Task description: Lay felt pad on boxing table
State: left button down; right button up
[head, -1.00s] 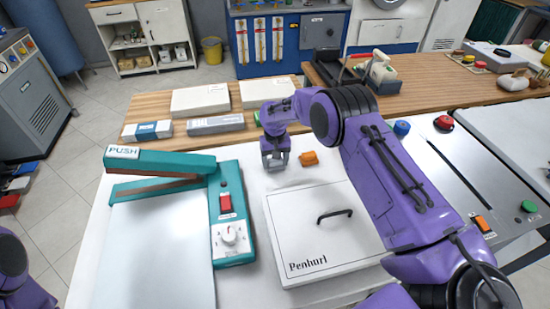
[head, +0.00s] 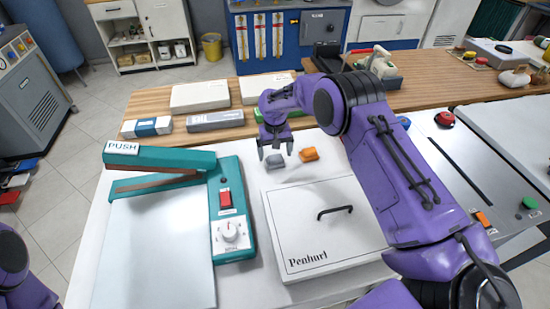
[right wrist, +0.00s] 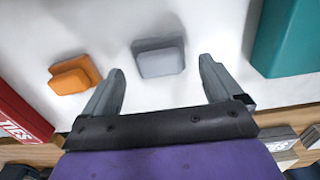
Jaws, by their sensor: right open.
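A small grey piece (head: 275,163), which looks like the felt pad, lies on the white table (head: 255,185) between the teal press and an orange piece. It also shows in the right wrist view (right wrist: 160,57). My right gripper (head: 275,152) is open just above and behind it in the head view. In the right wrist view the open fingers (right wrist: 160,82) point toward the grey piece, which sits ahead between them, apart from both. I cannot tell from labels which surface is the boxing table. My left arm shows only at the lower left edge; its gripper is out of view.
An orange piece (head: 308,155) lies right of the grey one. The teal press (head: 232,205) stands left, and a white "Penhurl" box (head: 325,230) with a black handle stands in front. Behind is a wooden counter (head: 155,103) with several flat boxes.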

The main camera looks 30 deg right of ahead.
aim_at(275, 156)
notch_tip(275, 156, up, 9)
jog(key=b, duration=0.1)
jog(key=shift+r, duration=0.15)
dwell(2.4)
